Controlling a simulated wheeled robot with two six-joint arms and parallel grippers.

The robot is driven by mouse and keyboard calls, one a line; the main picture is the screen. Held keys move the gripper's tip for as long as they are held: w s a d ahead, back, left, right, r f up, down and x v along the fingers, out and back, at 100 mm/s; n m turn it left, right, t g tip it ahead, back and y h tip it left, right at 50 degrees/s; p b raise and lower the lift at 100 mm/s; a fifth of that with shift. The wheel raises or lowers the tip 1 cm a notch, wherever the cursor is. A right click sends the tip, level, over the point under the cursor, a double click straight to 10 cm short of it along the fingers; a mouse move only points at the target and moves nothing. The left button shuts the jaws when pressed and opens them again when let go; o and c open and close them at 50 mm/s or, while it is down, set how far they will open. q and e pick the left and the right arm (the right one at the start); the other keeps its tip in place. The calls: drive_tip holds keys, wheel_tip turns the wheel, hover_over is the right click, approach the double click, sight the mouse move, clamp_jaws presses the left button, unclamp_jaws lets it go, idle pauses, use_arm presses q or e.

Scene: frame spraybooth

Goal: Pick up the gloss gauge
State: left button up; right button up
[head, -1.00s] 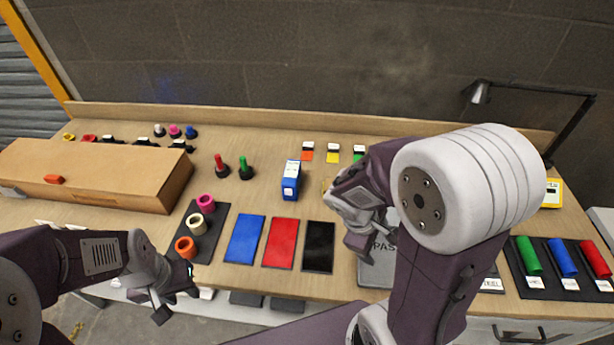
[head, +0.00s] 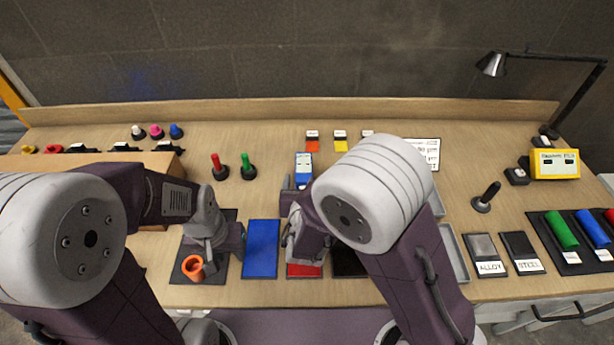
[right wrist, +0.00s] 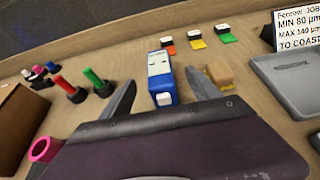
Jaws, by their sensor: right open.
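A blue boxy device with a white top, which appears to be the gloss gauge (head: 303,168), stands upright near the middle of the bench. It also shows in the right wrist view (right wrist: 161,80), ahead of and between the fingers. My right gripper (head: 296,186) is open and empty, just in front of the blue device; its fingers (right wrist: 160,88) spread to either side of the device's near end. No grip on it shows. My left gripper (head: 212,260) hangs over the dark mat beside an orange ring (head: 193,268); its jaw opening is unclear.
Red (head: 219,167) and green (head: 247,167) upright handles stand left of the device. A tan block (right wrist: 220,75) lies close to its right. Blue (head: 261,248), red and black panels lie in front. A yellow gauge (head: 555,164) and lamp (head: 492,65) are at right.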

sight(304, 167)
drive_tip(key=x, duration=0.4)
drive_tip(key=shift+a+f, duration=0.1)
drive_tip(key=shift+a, duration=0.05)
drive_tip(key=shift+w, duration=0.35)
drive_tip(key=x, duration=0.4)
drive_tip(key=shift+w+f, duration=0.15)
drive_tip(key=shift+w, duration=0.15)
drive_tip(key=shift+s, duration=0.15)
drive_tip(key=shift+c, duration=0.3)
drive_tip(key=c, duration=0.6)
clamp_jaws()
